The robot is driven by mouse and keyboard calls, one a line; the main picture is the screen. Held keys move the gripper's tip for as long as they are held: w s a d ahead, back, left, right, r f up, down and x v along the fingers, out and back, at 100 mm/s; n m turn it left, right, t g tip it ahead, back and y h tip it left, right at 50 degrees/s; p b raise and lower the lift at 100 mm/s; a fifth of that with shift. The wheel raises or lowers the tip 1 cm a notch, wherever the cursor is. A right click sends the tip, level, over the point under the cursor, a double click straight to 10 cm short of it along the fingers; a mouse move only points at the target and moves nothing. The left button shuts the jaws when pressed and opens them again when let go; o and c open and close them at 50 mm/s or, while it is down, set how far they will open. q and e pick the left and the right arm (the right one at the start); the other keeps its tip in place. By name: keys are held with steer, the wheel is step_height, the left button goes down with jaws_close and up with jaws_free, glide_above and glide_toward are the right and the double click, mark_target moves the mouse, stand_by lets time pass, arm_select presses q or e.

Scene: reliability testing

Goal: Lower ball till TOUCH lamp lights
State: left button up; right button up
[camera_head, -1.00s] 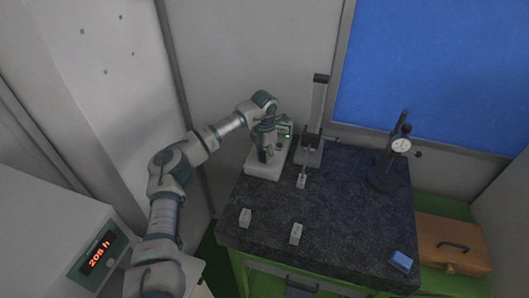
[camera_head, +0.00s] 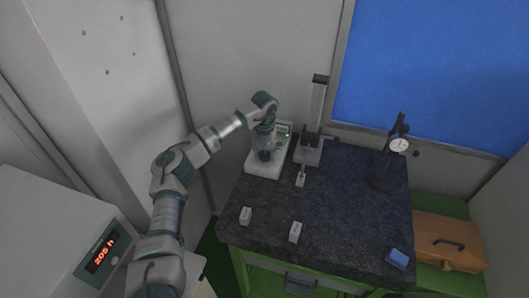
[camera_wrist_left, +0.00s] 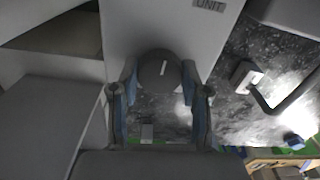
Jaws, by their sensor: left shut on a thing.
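The tester is a pale unit (camera_head: 258,171) at the back left of the dark table, with a small panel (camera_head: 283,128) that shows a green light. Its lettering is too small to read, so I cannot tell which lamp is lit. My left gripper (camera_head: 265,152) is over the unit, pointing down. I cannot make out the ball. My right gripper is out of view.
A column stand (camera_head: 316,105) is close to the right of the unit. A dial gauge stand (camera_head: 382,180) is at the right. Small pale blocks (camera_head: 296,232) and a blue block (camera_head: 398,259) lie on the dark table (camera_head: 340,220). Its middle is clear.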

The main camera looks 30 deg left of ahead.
mark_target(264, 152)
arm_select(q)
steer(key=shift+w+r+n, duration=0.1)
steer(key=shift+r+n, duration=0.1)
steer(key=shift+n, duration=0.1)
steer(key=o, duration=0.9)
steer(key=shift+c, duration=0.2)
steer(key=shift+o, duration=1.4)
steer(key=shift+a+f, duration=0.1)
steer(key=shift+f, duration=0.1)
step_height(264, 152, up, 12)
steer(key=shift+w+a+f, duration=0.1)
